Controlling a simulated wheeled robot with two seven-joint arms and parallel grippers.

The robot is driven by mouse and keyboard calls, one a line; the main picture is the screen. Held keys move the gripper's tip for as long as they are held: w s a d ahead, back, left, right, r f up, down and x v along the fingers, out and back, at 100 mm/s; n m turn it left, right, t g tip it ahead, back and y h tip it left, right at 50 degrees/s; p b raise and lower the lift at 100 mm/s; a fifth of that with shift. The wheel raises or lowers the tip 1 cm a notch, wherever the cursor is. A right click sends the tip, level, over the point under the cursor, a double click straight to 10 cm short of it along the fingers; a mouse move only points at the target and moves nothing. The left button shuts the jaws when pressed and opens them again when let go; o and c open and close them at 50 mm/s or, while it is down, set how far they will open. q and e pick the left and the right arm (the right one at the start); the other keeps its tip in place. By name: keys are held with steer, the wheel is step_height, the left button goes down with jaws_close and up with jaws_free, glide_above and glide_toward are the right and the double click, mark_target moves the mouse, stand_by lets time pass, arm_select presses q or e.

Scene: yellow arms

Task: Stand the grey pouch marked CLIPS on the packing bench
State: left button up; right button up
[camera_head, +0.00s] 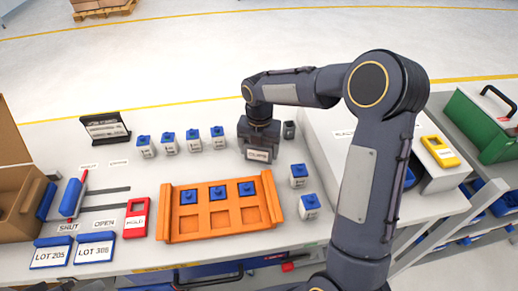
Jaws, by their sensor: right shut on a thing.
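The grey pouch marked CLIPS (258,155) shows below my right gripper, with its white label facing the camera. My right gripper (259,137) is shut on the pouch from above, and its dark fingers hide much of the pouch's upper part. The pouch looks upright, over the white packing bench (225,166) behind the orange tray. I cannot tell whether its bottom touches the bench. My left gripper is not in view.
An orange tray (170,226) holds blue-topped blocks. Several white-and-blue blocks (194,140) stand left of the pouch. Two more (298,175) are at right. A small dark container (289,130) stands close right of my gripper. A black sign (105,128) is at left.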

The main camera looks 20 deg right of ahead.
steer(key=shift+f, duration=0.25)
steer(key=shift+f, duration=0.1)
steer(key=o, duration=1)
